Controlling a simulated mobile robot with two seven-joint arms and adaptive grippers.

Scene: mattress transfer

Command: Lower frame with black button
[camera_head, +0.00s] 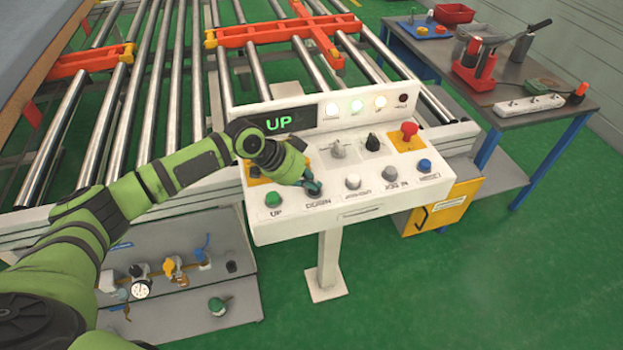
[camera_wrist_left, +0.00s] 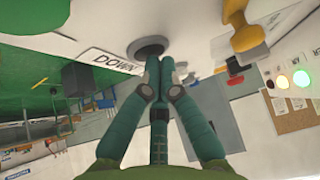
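The white control panel (camera_head: 350,213) stands on a post, and its display (camera_head: 279,123) reads UP in green. The black button labelled DOWN is mostly covered by my left gripper (camera_head: 313,186) in the head view. In the left wrist view the DOWN button (camera_wrist_left: 149,47) shows as a dark disc with a grey rim. My left gripper (camera_wrist_left: 160,62) has its fingers closed together, with the tips at the button; I cannot tell whether they press it. The red-orange lifting frame (camera_head: 280,32) lies among the rollers. My right gripper is not in view.
The green UP button (camera_head: 273,199) sits left of DOWN. A tool table (camera_head: 530,118) stands to the right. Green floor is clear in front.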

